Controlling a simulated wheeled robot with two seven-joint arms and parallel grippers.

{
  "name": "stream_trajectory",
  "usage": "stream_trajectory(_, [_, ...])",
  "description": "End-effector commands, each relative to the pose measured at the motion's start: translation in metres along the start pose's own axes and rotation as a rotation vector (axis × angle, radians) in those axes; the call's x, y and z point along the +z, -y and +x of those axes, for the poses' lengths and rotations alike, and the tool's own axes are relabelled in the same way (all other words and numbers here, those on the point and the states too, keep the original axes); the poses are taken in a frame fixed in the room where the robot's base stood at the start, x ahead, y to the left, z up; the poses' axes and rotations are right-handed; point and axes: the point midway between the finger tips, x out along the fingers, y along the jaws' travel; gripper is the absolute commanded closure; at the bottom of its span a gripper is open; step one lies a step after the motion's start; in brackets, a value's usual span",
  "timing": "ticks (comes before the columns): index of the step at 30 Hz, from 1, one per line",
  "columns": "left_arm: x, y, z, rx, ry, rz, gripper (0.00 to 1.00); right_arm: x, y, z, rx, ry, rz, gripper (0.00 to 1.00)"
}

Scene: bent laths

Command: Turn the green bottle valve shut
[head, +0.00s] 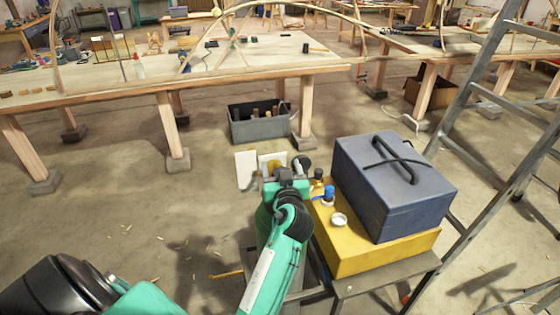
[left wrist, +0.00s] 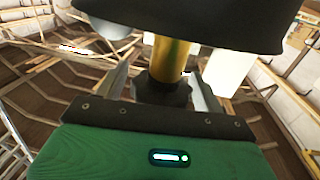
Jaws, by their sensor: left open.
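My left gripper (head: 284,170) is at the centre of the head view, beyond the end of my green arm. The left wrist view shows its two fingers (left wrist: 162,78) apart, one on each side of a dark knob (left wrist: 162,92) on a brass valve stem (left wrist: 169,58). I cannot tell whether either finger touches the knob. In the head view, my arm and gripper hide most of the valve. A large black part (left wrist: 190,22) crosses the top of the left wrist view. My right gripper is not in view.
A blue case (head: 390,190) lies on a yellow box (head: 365,255) close to the right of my left arm. A metal ladder (head: 490,120) stands farther right. A grey crate (head: 258,124) sits beyond, by a long workbench (head: 110,90). The floor to the left is mostly clear.

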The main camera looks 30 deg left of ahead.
Motion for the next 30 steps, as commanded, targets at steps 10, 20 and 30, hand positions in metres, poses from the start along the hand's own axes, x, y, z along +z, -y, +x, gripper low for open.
stream_trajectory(10, [0.000,0.000,-0.001,0.000,0.000,0.000,0.36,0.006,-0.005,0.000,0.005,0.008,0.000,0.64])
stream_trajectory(20, [0.000,0.000,0.000,0.002,0.000,0.000,0.75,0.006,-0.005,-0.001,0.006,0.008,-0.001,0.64])
stream_trajectory(30, [-0.003,-0.001,0.000,0.115,-0.001,0.002,0.75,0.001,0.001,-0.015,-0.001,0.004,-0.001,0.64])
